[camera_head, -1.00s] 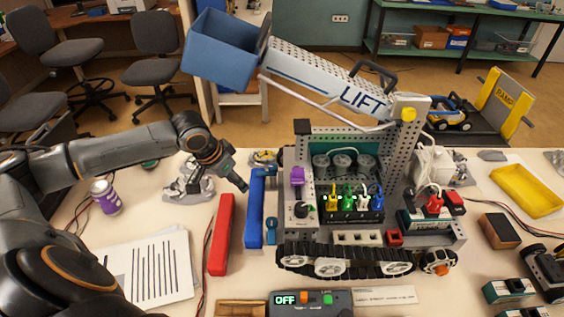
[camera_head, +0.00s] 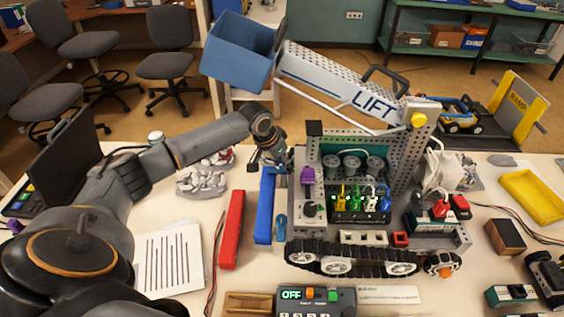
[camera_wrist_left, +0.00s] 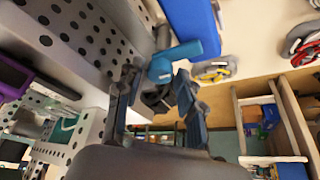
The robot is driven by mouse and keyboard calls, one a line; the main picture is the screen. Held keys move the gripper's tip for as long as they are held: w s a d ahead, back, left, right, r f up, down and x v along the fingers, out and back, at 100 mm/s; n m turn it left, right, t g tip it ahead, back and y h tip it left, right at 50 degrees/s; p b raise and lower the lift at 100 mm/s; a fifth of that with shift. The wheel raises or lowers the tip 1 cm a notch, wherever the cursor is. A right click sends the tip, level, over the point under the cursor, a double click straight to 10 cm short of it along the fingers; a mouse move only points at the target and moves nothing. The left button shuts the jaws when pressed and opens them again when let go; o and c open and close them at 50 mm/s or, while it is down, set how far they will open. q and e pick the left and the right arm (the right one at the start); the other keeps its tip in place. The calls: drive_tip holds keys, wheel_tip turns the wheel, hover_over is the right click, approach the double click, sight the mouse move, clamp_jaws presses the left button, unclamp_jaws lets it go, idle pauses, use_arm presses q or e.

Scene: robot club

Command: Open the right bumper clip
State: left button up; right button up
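My left gripper (camera_head: 272,163) is at the far left corner of the tracked lift robot (camera_head: 310,172), near the far end of the blue bumper bar (camera_head: 264,212). In the left wrist view its two fingers (camera_wrist_left: 157,100) are apart with nothing clamped between them. A blue clip lever (camera_wrist_left: 176,60) lies just ahead of the fingertips, beside the robot's perforated grey plate; I cannot tell whether they touch. The blue bar (camera_wrist_left: 192,20) is behind it. A similar blue clip (camera_head: 280,228) shows by the bar's near end. The far clip is hidden by my gripper in the head view. My right gripper is not in view.
A red bar (camera_head: 232,230) lies left of the blue one. Paper sheets (camera_head: 168,262) and grey crumpled parts (camera_head: 202,182) lie further left. A control box reading OFF (camera_head: 315,300) is in front. The blue lift bucket (camera_head: 238,50) overhangs behind my gripper.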

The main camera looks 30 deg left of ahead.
use_arm(q)
clamp_jaws()
